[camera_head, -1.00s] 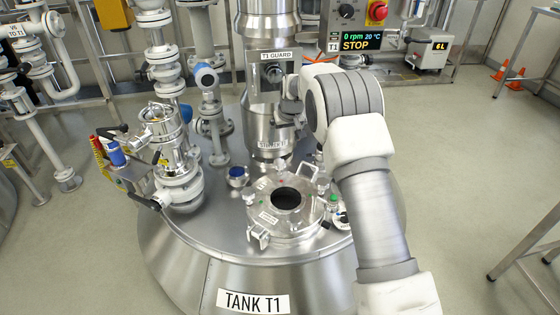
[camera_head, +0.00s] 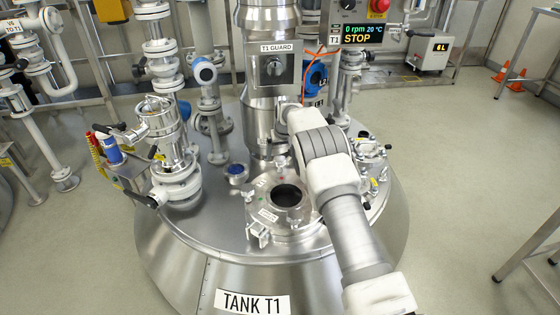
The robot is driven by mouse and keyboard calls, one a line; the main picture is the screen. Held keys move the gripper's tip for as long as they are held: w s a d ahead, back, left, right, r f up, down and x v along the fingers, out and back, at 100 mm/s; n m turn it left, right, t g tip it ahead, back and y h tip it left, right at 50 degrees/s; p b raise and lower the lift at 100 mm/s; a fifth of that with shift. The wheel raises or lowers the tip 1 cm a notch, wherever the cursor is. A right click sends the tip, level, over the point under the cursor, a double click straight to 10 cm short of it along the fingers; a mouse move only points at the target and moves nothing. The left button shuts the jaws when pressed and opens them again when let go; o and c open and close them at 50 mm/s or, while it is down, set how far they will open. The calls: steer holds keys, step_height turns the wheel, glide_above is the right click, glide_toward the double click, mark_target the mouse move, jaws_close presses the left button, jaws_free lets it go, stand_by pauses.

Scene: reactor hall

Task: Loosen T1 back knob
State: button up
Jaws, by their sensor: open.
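Tank T1 (camera_head: 255,303) stands in front of me with a round metal hatch (camera_head: 262,222) on its top, around a dark round opening. A small knob (camera_head: 281,163) sits at the hatch's back rim, close to the foot of the central column. My gripper (camera_head: 280,148) is at the end of my white and grey arm, just above and behind this knob. It is small and partly hidden by my wrist; it is open. I cannot tell whether its fingers are around the knob or touch it. My arm hides the hatch's right side.
The central column (camera_head: 268,112) with the T1 GUARD box (camera_head: 275,66) rises right behind the hatch. A valve assembly (camera_head: 170,150) stands on the tank's left. A control panel (camera_head: 365,25) reads STOP.

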mark_target(279, 159)
steer(key=shift+b+x, duration=0.55)
steer(key=shift+x, duration=1.35)
steer(key=c, duration=1.4)
steer(key=shift+d+f+n+y+b, duration=0.1)
steer(key=shift+n+y+b, duration=0.3)
steer(key=shift+n, duration=0.4)
steer(key=n, duration=0.3)
steer(key=shift+g+y, duration=0.4)
